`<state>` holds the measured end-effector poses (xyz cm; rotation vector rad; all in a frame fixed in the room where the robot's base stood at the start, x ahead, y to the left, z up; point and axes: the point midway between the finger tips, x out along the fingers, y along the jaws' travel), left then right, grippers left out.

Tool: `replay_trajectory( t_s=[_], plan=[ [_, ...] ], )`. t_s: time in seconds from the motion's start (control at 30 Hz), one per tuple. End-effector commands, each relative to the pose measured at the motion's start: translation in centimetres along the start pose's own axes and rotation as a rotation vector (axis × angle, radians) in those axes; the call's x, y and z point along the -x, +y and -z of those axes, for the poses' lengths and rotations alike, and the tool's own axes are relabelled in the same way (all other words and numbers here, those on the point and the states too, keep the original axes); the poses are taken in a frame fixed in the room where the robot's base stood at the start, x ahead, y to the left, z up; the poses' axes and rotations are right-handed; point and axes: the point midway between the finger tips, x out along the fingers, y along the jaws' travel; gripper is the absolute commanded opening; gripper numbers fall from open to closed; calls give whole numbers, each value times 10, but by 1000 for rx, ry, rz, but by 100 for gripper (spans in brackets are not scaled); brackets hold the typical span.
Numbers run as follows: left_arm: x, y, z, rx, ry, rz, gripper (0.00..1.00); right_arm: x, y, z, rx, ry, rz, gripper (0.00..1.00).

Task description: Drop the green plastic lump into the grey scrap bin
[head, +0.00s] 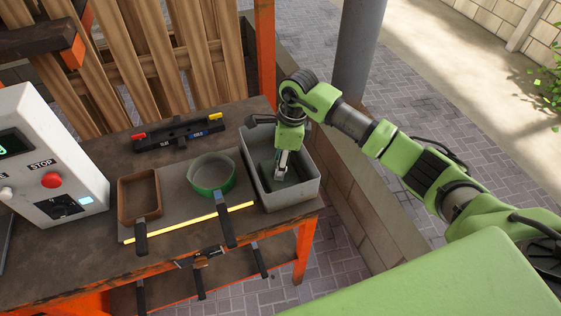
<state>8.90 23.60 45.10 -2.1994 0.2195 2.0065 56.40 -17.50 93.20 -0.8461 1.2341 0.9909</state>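The grey scrap bin (299,192) stands at the right end of the workbench, open at the top. My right gripper (280,174) points down inside the bin, below the rim. Its fingers are small and seen from above, so I cannot tell whether they are open or shut. A dark greenish patch shows beside the fingers in the bin; I cannot tell whether it is the green plastic lump or shadow. No green lump is clearly visible elsewhere. My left gripper is out of view.
Left of the bin, a green round pan (212,190) and a brown rectangular tray (138,192) with black handles sit on a grey plate (176,216). A black bar tool (178,134) lies behind them. A control box with a red stop button (52,180) stands at left.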

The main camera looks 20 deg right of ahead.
Motion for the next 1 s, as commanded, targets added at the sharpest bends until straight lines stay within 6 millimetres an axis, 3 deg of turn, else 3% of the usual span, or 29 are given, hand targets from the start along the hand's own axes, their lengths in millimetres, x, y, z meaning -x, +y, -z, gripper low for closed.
replay_trajectory(
  t_s=[0.33, 0.4, 0.73, 1.0],
  plan=[
    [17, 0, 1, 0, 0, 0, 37, 18, 0, -3, -1, -2, 0, 41],
    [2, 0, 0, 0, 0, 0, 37, 29, -2, -2, 1, -3, 7, 41],
    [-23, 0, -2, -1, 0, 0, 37, 103, -2, -2, 0, -2, 5, 41],
    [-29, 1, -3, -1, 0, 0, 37, 130, 0, -2, 0, 0, 0, 41]
  ],
)
